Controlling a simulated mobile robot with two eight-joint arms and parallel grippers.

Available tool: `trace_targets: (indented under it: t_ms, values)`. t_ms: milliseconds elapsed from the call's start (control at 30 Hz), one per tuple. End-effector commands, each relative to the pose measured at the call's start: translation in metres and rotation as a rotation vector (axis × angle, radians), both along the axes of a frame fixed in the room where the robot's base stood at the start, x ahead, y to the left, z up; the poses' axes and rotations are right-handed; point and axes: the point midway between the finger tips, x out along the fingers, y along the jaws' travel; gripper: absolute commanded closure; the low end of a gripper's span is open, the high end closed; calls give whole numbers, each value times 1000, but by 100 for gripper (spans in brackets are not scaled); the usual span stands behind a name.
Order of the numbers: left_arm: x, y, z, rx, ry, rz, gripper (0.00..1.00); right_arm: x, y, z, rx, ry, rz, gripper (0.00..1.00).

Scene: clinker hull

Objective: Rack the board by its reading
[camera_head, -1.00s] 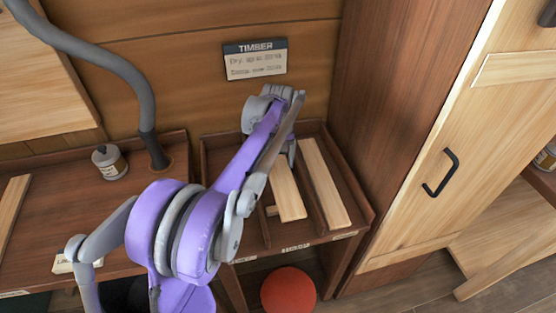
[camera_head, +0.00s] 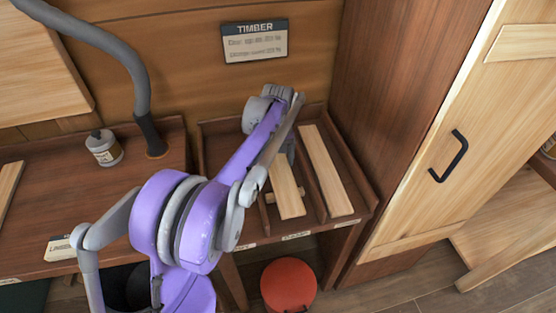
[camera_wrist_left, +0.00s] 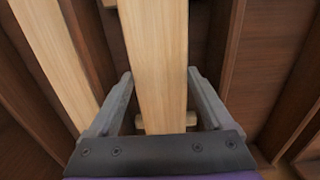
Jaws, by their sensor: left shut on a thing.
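A pale board (camera_head: 287,193) lies along a bay of the brown divided rack (camera_head: 356,216). My left gripper (camera_head: 283,150) is over its far part, mostly hidden behind my own arm. In the left wrist view, my left gripper (camera_wrist_left: 160,85) has one finger on each side of the board (camera_wrist_left: 156,45) and is shut on it. A small wooden crosspiece (camera_head: 270,197) shows beside the board, and below it in the wrist view (camera_wrist_left: 180,121). A second pale board (camera_head: 325,170) lies in the right bay. A TIMBER sign (camera_head: 255,41) hangs behind; its smaller lines are blurred. My right gripper is not in view.
A bench (camera_head: 60,205) on the left holds a small jar (camera_head: 104,148), a grey hose (camera_head: 140,90) and a small label block (camera_head: 60,248). A tall cabinet (camera_head: 430,130) closes off the right. A red round-topped object (camera_head: 288,284) stands below the rack.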

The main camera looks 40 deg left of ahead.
Motion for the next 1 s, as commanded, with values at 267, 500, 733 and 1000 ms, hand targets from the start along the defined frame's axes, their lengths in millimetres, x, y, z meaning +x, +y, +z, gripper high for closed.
trace_targets:
  t_ms: [267,500,733,1000]
  values:
    - [0,0,-4,0,0,0,85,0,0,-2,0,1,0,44]
    - [0,0,-7,0,0,0,12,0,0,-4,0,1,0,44]
    - [0,0,-7,0,0,0,0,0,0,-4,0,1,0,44]
    - [0,0,14,0,0,0,0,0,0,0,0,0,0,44]
